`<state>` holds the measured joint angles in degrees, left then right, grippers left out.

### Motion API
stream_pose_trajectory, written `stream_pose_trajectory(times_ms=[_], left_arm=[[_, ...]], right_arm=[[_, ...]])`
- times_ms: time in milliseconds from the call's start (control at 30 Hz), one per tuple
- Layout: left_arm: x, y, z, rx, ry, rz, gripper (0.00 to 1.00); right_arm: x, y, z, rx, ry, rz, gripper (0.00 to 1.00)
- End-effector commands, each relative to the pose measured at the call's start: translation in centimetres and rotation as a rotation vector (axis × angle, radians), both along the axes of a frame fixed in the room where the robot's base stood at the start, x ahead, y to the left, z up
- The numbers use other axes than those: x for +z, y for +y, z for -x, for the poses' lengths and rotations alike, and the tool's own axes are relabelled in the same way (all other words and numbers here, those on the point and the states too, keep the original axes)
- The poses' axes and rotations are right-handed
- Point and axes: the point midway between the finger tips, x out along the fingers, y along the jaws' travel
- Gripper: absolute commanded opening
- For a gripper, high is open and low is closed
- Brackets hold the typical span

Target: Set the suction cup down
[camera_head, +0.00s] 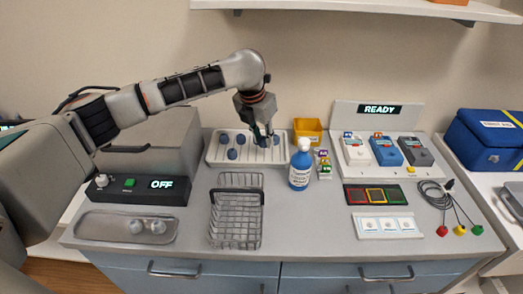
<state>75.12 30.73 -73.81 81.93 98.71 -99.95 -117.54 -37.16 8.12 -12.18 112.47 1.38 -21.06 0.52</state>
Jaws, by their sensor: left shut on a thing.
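My left gripper (262,134) reaches in from the left and points down over the right part of a white tray (213,159). It is shut on a small blue-grey suction cup (263,142), mostly hidden by the fingers. I cannot tell whether that cup touches the tray. More blue suction cups stand on the tray, such as one at the left (224,138) and one nearer the front (232,154). Two paler cup-like pieces (147,227) lie in a grey metal tray (97,230) at the front left. My right gripper is not in view.
A blue-labelled bottle (300,170) and a yellow bin (308,128) stand right of the white tray. A wire basket (235,232) is in front. A machine reading OFF (130,188) is left. A READY station (377,150), colour pads (377,195) and cables (441,196) are right.

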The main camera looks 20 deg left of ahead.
Motion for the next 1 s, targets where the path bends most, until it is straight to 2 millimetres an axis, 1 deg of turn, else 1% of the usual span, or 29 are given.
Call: stream_pose_trajectory(times_ms=[133, 300, 367, 767, 800, 833, 1000], left_arm=[[-1.4, 0.0, 0.0, 0.001, 0.001, -0.001, 0.12], [-4.2, 0.0, 0.1, 0.000, 0.002, -0.001, 0.12], [-4.8, 0.0, 0.0, 0.000, 0.001, 0.000, 0.12], [-5.2, 0.0, 0.0, 0.000, 0.000, 0.000, 0.12], [-5.2, 0.0, 0.0, 0.000, -0.001, 0.000, 0.30], [-5.2, 0.0, 0.0, 0.000, -0.001, 0.000, 0.38], [-5.2, 0.0, 0.0, 0.000, -0.001, 0.000, 0.39]], right_arm=[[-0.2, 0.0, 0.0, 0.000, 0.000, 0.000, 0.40], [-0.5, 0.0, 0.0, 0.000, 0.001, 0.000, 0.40], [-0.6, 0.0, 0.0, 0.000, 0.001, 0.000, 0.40], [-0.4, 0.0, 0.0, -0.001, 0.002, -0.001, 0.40], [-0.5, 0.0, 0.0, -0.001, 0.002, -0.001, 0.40], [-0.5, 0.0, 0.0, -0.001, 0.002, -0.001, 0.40], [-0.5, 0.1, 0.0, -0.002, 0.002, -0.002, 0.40]])
